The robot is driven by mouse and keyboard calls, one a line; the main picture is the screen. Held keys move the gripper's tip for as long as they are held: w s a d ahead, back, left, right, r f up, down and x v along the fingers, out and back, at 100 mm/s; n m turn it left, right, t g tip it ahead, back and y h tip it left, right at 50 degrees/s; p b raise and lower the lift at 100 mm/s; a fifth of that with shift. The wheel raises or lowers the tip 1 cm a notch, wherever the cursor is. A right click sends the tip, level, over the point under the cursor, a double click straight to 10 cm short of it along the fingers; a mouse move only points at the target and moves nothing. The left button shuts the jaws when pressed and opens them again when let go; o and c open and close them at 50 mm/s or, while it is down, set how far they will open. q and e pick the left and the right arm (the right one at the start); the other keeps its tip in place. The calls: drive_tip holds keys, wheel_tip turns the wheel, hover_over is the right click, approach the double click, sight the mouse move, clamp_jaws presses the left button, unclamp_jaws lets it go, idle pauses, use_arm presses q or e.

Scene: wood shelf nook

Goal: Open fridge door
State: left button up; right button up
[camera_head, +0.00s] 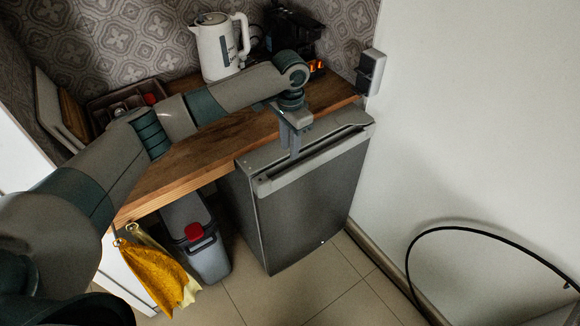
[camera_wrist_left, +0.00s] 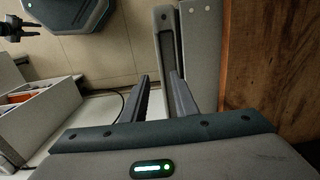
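The small fridge (camera_head: 312,205) stands under the wooden counter, its dark grey door closed. A light grey handle bar (camera_head: 325,158) runs along the door's top front edge. My left gripper (camera_head: 294,150) reaches down over the counter to the handle. In the left wrist view its two fingers (camera_wrist_left: 162,98) are apart with a gap between them. The handle bar (camera_wrist_left: 165,45) shows just beyond the fingertips, beside the right-hand finger. I cannot tell whether they touch. A dark pronged shape at that view's left edge may be my right gripper; it is unclear.
A white kettle (camera_head: 220,45) and a dark coffee machine (camera_head: 293,35) stand on the counter (camera_head: 200,150). A grey bin (camera_head: 208,258) and a yellow cloth (camera_head: 150,275) are left of the fridge. A white wall (camera_head: 470,120) is close on the right. Tiled floor lies in front.

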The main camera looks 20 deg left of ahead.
sight(290, 172)
use_arm(q)
wheel_tip(290, 172, down, 11)
drive_tip(key=shift+r+p, duration=0.15)
drive_tip(key=shift+p, duration=1)
drive_tip(key=shift+c, duration=0.4)
clamp_jaws()
drive_tip(key=shift+r, duration=0.1)
